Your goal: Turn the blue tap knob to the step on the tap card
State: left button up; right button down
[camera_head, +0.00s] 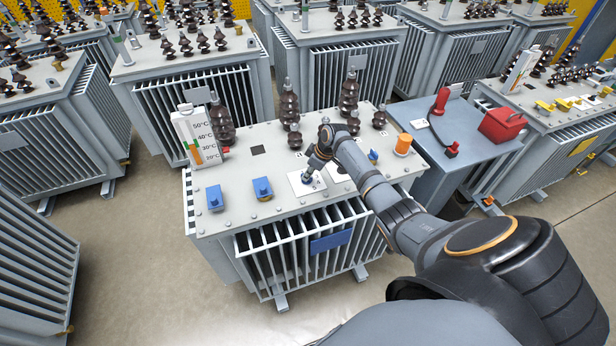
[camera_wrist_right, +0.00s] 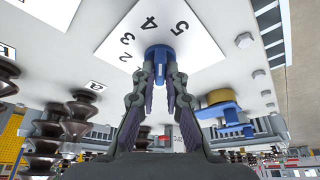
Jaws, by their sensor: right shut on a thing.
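The blue tap knob (camera_wrist_right: 160,52) stands on a white dial plate (camera_wrist_right: 135,30) with the numbers 2, 3, 4 and 5 showing in the right wrist view. My right gripper (camera_wrist_right: 161,75) is shut on the knob, with a finger on each side. A pale mark shows on the knob's near side; which number it points to I cannot tell. In the head view the right gripper (camera_head: 309,176) is over the dial plate (camera_head: 297,188) on the transformer's top. A second white card (camera_head: 340,174) lies partly behind my arm, its writing hidden. I cannot identify the tap card. My left gripper is not in view.
The transformer top (camera_head: 230,220) also bears two blue switches (camera_head: 214,198) (camera_head: 263,188), a temperature gauge (camera_head: 190,137), dark bushings (camera_head: 289,105) and an orange cylinder (camera_head: 403,144). A grey bench (camera_head: 455,170) with a red box (camera_head: 502,124) stands to the right.

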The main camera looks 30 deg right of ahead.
jog(key=shift+n+g+y+b, duration=0.3)
jog(key=shift+n+y+b, duration=0.1)
jog(key=shift+n+b, duration=0.75)
jog(key=shift+n, duration=0.35)
jog(key=c, duration=1.4)
grip_release()
jog(key=shift+d+r, duration=0.1)
jog(key=v, duration=1.1)
jog(key=shift+r, duration=0.35)
jog(key=shift+d, duration=0.1)
